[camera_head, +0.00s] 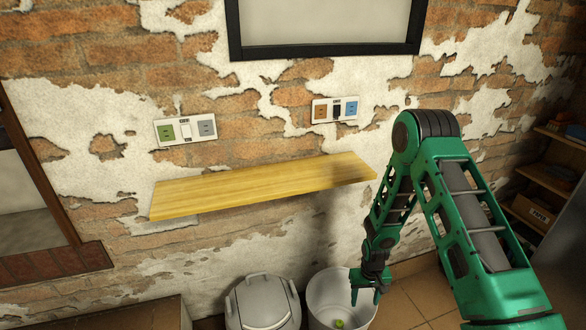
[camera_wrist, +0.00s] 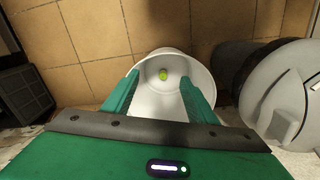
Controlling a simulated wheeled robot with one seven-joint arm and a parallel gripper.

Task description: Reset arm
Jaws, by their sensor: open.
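My green arm reaches down on the right of the head view. My gripper (camera_head: 366,293) hangs above the white round bin (camera_head: 322,297), with its fingers pointing down. In the wrist view my gripper (camera_wrist: 158,98) has its two green fingers apart, with nothing between them. The open white bin also shows below them in the wrist view (camera_wrist: 150,104). A small yellow-green object (camera_wrist: 163,75) lies inside the bin.
A grey lidded bin (camera_head: 263,303) stands left of the white bin. A bare wooden shelf (camera_head: 260,188) juts from the brick wall, left of my arm. A shelf unit with boxes (camera_head: 548,175) stands at the far right. Tiled floor (camera_head: 410,300) shows near the white bin.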

